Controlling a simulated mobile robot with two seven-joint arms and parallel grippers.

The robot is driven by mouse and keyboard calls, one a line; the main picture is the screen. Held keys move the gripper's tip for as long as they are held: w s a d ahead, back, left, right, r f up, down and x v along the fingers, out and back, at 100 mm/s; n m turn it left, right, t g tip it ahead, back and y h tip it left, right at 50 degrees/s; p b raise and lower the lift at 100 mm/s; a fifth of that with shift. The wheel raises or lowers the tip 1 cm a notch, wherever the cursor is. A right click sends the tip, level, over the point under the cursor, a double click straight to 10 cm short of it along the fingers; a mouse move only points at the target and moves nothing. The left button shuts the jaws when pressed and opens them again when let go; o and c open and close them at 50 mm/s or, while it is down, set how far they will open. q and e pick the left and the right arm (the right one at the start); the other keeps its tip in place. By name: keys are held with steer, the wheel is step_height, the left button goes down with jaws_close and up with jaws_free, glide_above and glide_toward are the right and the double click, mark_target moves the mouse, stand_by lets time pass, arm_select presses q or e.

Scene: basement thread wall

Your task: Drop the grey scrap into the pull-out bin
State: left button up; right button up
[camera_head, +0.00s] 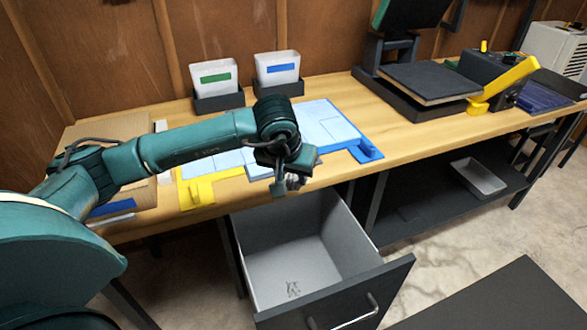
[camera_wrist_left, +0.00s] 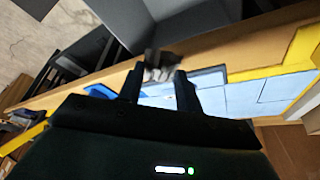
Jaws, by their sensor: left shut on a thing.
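The grey scrap (camera_wrist_left: 158,66) is a small crumpled piece between the fingertips of my left gripper (camera_wrist_left: 160,84) in the left wrist view. In the head view my left gripper (camera_head: 287,182) points down at the front edge of the workbench, shut on the scrap. It is above and behind the pull-out bin (camera_head: 385,279). The bin is pulled out below the bench, with a light grey inside, a dark front and a bar handle. A small grey crumpled bit (camera_head: 293,289) lies on its floor. My right gripper is not in view.
The wooden workbench (camera_head: 420,140) carries blue and yellow trays (camera_head: 330,122), two labelled white containers (camera_head: 277,68) and a dark press (camera_head: 428,82). A lower shelf at the right holds a grey tray (camera_head: 478,176). The space above the open bin is clear.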

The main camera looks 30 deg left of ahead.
mark_target(290, 183)
arm_select(q)
step_height(290, 183, down, 4)
steer(key=shift+f+b, duration=0.15)
steer(key=shift+b, duration=0.75)
steer(key=o, duration=1)
steer(key=v, duration=1.3)
